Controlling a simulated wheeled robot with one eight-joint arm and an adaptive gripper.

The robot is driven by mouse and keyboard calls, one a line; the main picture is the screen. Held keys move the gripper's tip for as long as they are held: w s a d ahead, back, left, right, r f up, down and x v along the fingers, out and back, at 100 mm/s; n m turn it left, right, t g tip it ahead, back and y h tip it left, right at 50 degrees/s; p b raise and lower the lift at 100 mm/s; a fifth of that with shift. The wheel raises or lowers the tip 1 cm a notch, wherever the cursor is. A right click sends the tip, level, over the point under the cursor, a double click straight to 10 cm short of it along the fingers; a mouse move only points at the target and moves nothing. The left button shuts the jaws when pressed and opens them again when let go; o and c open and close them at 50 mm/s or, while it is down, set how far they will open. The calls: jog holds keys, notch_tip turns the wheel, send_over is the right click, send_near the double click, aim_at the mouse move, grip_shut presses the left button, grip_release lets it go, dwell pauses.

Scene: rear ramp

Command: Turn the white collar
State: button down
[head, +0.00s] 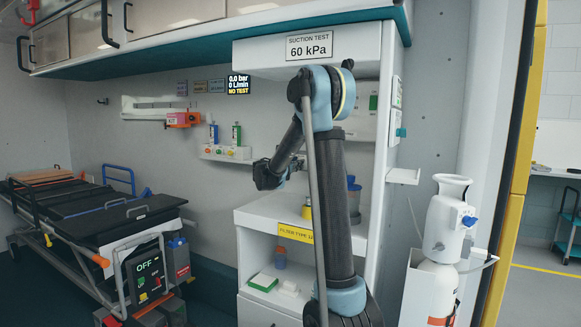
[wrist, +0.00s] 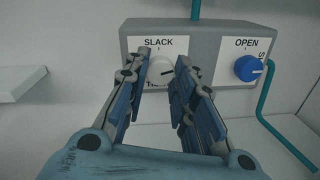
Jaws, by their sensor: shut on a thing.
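The white collar (wrist: 160,69) is a round white knob on the front of a grey box (wrist: 190,38) in the wrist view. A dark mark on its face points toward the right. The label above it reads SLACK; the label below is mostly hidden by my fingers. My gripper (wrist: 160,76) has one finger on each side of the collar and is shut on it. In the head view my gripper (head: 268,175) is at the end of my bent arm, in front of the back wall; the collar cannot be made out there.
A blue knob (wrist: 248,68) marked OPEN sits right of the collar, with a teal hose (wrist: 264,115) beside it. A white ledge (wrist: 18,84) is at left. In the head view, a stretcher (head: 95,215) stands left and a white suction unit (head: 447,225) right.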

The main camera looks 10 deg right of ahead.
jog(key=shift+w+a, duration=0.1)
jog(key=shift+a, duration=0.15)
dwell(0.5)
jog(key=shift+m, duration=0.4)
jog(key=m+y, duration=0.1)
jog(key=m, duration=0.7)
jog(key=m+y, duration=0.1)
jog(key=m, duration=0.7)
jog(key=shift+d+r+m, duration=0.2)
jog(key=shift+m, duration=0.5)
jog(key=c, duration=1.3)
grip_release()
jog(key=shift+d, duration=0.1)
